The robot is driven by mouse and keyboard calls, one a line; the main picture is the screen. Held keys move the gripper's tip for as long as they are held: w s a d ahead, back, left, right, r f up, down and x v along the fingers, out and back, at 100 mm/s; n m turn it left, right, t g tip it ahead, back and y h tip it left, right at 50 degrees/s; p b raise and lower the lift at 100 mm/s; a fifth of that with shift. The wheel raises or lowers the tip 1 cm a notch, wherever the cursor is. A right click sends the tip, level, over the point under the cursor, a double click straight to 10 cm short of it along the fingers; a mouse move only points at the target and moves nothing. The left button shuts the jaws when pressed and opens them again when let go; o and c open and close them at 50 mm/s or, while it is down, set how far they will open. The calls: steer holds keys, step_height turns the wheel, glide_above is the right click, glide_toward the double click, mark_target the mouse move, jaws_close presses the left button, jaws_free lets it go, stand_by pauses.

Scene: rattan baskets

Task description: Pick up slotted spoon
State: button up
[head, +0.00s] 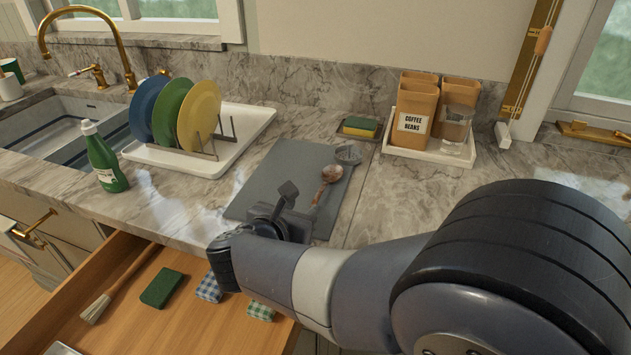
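A brown spoon (331,173) lies on a grey mat (275,170) on the counter, its handle running toward the lower left. Slots in its bowl are too small to make out. Just behind it, near the mat's far right edge, is a round grey utensil head or small dish (348,155); I cannot tell which. My gripper (287,194) is above the near part of the mat, left of the spoon's handle and apart from the bowl. My arm hides part of the mat and perhaps the handle's end. The finger gap is not clear.
A white dish rack (246,126) with plates and a green bottle (105,162) stand left. A sponge holder (359,128) and a tray (432,154) with canisters and a glass stand behind. An open drawer (175,318) holding a brush, sponge and cloths juts out below.

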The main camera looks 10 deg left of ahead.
mark_target(316, 198)
steer(key=shift+x, duration=1.1)
steer(key=x, duration=0.6)
steer(key=shift+s+f+p, duration=0.2)
steer(key=shift+f+p, duration=0.05)
steer(key=shift+p, duration=0.05)
jaws_close()
